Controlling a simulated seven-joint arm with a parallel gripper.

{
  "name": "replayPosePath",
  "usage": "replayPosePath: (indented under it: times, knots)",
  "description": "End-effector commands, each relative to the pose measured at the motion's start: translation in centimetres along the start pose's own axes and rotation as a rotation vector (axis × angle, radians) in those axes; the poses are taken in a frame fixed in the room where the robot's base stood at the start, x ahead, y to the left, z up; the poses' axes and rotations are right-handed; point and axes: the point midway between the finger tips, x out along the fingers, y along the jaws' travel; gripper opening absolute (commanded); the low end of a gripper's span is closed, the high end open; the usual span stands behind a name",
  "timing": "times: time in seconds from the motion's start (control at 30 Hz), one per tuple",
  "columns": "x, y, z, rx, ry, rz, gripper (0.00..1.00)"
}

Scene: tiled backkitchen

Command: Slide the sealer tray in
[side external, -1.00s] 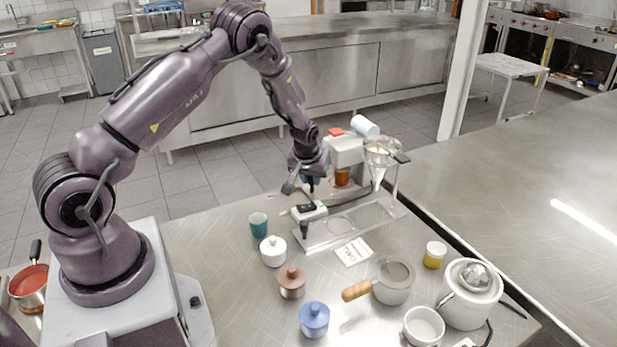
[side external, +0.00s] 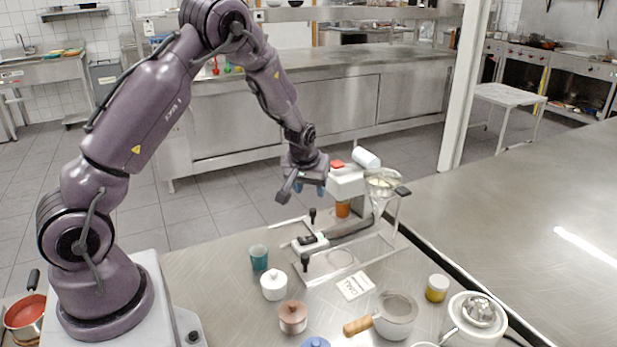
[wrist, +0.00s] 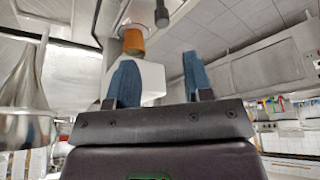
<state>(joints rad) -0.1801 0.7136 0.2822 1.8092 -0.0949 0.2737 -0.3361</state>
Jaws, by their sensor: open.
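My gripper (side external: 302,190) is open and empty, raised above the table in front of the white sealer machine (side external: 346,183). In the wrist view its two blue fingers (wrist: 160,84) stand apart with nothing between them. Below it lies a clear, flat tray-like frame (side external: 318,274) with a round opening and upright black knobs. A small white block with a black top (side external: 310,243) sits at its left side, and a dark bar runs from there towards the machine. I cannot tell exactly which part is the sliding tray. An orange cup (side external: 343,209) shows under the machine's head.
A funnel (side external: 381,184) on a clear stand is right of the machine. In front are a teal cup (side external: 259,257), white jar (side external: 274,286), brown jar (side external: 293,318), label card (side external: 356,285), wooden-handled pan (side external: 397,315) and yellow jar (side external: 437,288). A juicer (side external: 478,315) stands front right.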

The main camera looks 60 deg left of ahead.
Motion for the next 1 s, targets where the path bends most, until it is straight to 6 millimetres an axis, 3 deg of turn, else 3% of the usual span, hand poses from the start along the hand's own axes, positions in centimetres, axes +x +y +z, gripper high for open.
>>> replayPosePath:
  times: [0.1, 0.23, 0.7, 0.83, 1.0]
  knots:
    - [-2.1, 0.1, 0.0, 0.001, 0.002, 0.002, 0.47]
    - [-3.4, 0.1, 0.0, 0.001, 0.001, 0.001, 0.47]
    - [-3.8, -0.1, 0.2, 0.020, -0.012, -0.004, 0.47]
    - [-3.7, -0.8, 2.9, 0.082, -0.112, -0.033, 0.47]
    - [-8.4, -0.3, 6.4, 0.193, -0.216, 0.011, 0.47]
